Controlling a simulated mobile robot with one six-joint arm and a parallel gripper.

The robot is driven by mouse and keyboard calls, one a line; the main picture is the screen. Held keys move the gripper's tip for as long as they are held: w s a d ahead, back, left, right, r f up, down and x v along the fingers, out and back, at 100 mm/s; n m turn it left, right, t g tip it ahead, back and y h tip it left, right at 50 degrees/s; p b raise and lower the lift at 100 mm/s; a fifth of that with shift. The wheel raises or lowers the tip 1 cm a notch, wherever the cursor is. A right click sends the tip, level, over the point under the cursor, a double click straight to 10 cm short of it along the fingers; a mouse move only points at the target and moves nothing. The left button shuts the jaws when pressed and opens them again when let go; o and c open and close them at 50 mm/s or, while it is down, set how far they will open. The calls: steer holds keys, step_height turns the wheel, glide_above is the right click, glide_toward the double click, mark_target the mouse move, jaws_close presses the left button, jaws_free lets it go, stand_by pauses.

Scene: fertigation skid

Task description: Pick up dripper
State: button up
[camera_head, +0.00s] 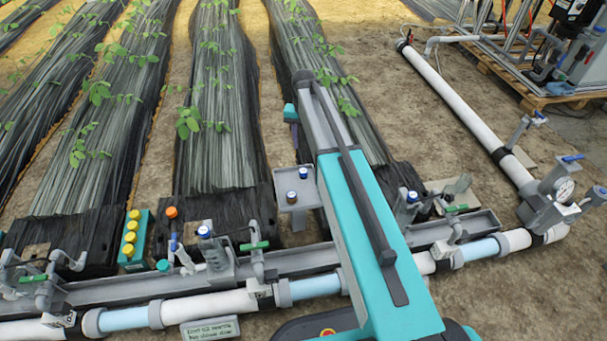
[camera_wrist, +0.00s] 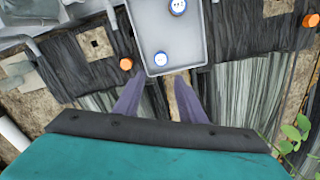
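In the head view one dripper (camera_head: 303,172) is at the back and the other (camera_head: 291,196) nearer the front. In the wrist view the tray (camera_wrist: 199,40) shows one dripper (camera_wrist: 160,58) near its lower edge and the other (camera_wrist: 177,6) at the top of the picture. My gripper (camera_wrist: 158,90) is open, with nothing between its two fingers. Its fingertips appear just below the tray edge in the wrist view, apart from the nearer dripper.
White pipes (camera_head: 210,306) and a grey channel (camera_head: 120,290) with valves run across the front. A teal box with yellow caps (camera_head: 132,238) and an orange-capped piece (camera_head: 171,212) stand left of the tray. Plastic-covered plant beds (camera_head: 215,130) lie behind. Bare soil is at the right.

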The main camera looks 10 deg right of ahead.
steer(key=b, duration=0.2)
glide_above(303, 171)
steer(key=f, duration=0.8)
steer(key=shift+w+d, duration=0.2)
steer(key=shift+f, duration=0.1)
steer(key=shift+s+a+f+b, duration=0.15)
steer(key=shift+f+b, duration=1.3)
steer(key=shift+f, duration=1.05)
steer(key=c, duration=0.8)
